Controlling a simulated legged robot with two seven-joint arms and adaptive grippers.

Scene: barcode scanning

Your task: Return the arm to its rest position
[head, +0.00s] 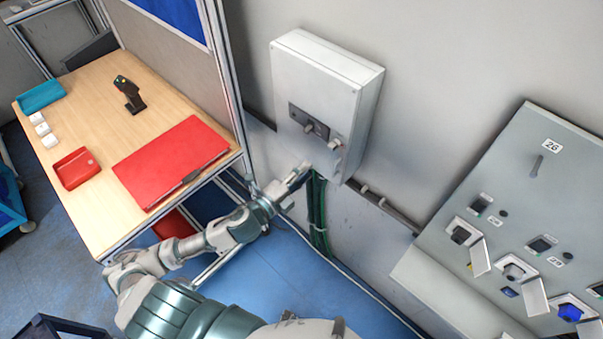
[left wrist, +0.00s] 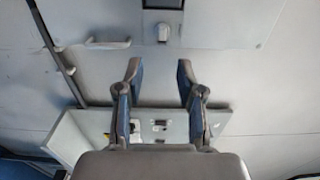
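My left arm reaches in from the lower left in the head view. Its gripper (head: 300,174) is just below the lower edge of a white wall box, and I cannot tell there whether they touch. In the left wrist view the two fingers of the left gripper (left wrist: 159,75) stand wide apart with nothing between them. My right gripper is in neither view.
A wooden table (head: 92,108) at left holds a black scanner (head: 130,95), a red folder (head: 172,160), trays and white blocks. The white wall box (head: 312,85) has knobs, with green cables (head: 318,215) below. A grey control panel (head: 510,190) stands at right.

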